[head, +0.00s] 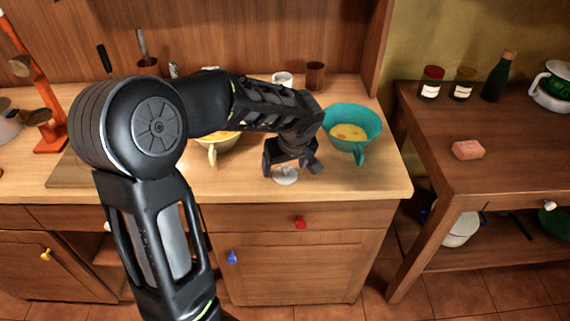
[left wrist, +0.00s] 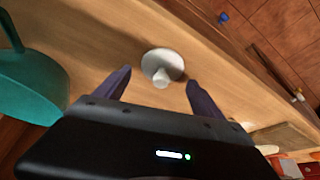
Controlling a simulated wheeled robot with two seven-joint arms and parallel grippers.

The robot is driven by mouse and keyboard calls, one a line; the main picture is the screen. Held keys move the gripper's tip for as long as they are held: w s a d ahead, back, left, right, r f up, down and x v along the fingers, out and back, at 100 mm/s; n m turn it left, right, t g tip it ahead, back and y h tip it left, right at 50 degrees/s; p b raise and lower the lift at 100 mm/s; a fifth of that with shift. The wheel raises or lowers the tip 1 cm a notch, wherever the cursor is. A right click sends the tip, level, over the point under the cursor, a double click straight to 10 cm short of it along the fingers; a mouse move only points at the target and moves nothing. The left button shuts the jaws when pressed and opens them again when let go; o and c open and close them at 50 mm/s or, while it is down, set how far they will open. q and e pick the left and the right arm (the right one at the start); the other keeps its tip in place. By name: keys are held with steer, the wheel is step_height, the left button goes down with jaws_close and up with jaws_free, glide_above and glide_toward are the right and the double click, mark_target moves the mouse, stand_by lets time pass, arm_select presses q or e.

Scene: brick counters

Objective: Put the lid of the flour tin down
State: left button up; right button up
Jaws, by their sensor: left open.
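A small white round lid with a knob (head: 286,178) lies on the wooden counter (head: 345,185) near its front edge. In the left wrist view the lid (left wrist: 160,58) lies flat on the wood, its knob toward my gripper. My left gripper (head: 291,166) is open just above the lid, pointing down. In the left wrist view its two dark fingers (left wrist: 158,80) are on either side of the knob, apart from it. A white container (head: 282,79) stands at the back of the counter, partly hidden by my arm; I cannot tell whether it is the flour tin.
A teal bowl (head: 368,122) with yellow contents stands right of my gripper, and a pale yellow bowl (head: 213,150) stands left, partly behind my arm. A brown cup (head: 315,76) is at the back. The counter front between the bowls is mostly clear.

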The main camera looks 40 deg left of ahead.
arm_select(q)
steer(key=v, duration=1.2)
steer(key=shift+b, duration=0.4)
